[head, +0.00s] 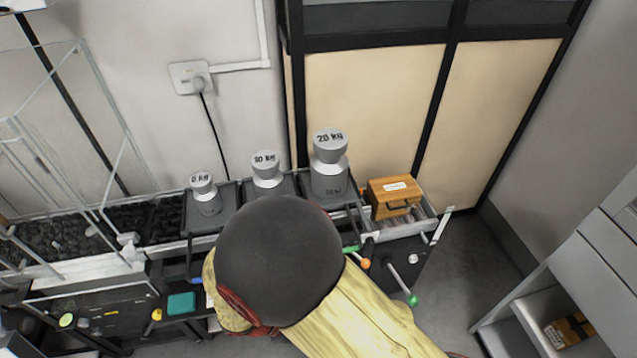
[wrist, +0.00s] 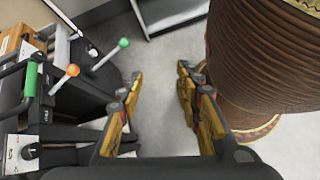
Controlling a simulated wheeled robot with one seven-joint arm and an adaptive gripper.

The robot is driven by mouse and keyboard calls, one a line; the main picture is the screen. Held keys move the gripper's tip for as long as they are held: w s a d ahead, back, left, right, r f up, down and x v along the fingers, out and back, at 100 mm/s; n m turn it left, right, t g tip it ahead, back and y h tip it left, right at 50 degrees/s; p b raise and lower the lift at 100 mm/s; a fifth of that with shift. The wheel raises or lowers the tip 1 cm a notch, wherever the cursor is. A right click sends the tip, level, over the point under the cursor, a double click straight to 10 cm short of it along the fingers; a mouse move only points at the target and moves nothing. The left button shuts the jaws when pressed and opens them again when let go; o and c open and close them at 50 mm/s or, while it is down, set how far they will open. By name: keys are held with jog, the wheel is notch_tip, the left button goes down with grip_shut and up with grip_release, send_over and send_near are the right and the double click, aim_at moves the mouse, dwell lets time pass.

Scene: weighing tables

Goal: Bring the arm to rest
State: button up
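My arm (head: 280,260), with a dark round joint and a pale yellow cover, reaches up from the bottom of the head view in front of the weighing bench. My gripper (wrist: 159,78) shows in the wrist view with its two yellow fingers spread apart. Nothing is between them but grey floor. In the head view my gripper is not visible, hidden by the arm.
Weights marked 10 kg (head: 266,170) and 20 kg (head: 329,165), a smaller weight (head: 204,193) and an orange box (head: 394,196) stand along the bench. Levers with green (wrist: 124,43) and orange (wrist: 73,70) knobs rise left of my gripper. A ribbed brown column (wrist: 265,60) stands close right.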

jog(key=d+r+m+y+p, duration=0.1)
jog(key=d+r+m+y, duration=0.1)
jog(key=r+m+y, duration=0.6)
jog(key=d+r+m+y, duration=0.1)
jog(key=d+r+m, duration=0.15)
jog(key=r, duration=0.95)
jog(key=d+r+m+t+p, duration=0.1)
jog(key=d+r+m+t, duration=0.3)
jog(key=d+r, duration=0.6)
notch_tip(320, 180, up, 4)
jog(key=shift+d+r+m+y+p, duration=0.15)
jog(key=shift+d+m+y+p, duration=0.2)
jog(key=shift+m, duration=0.8)
jog(key=shift+c, duration=0.6)
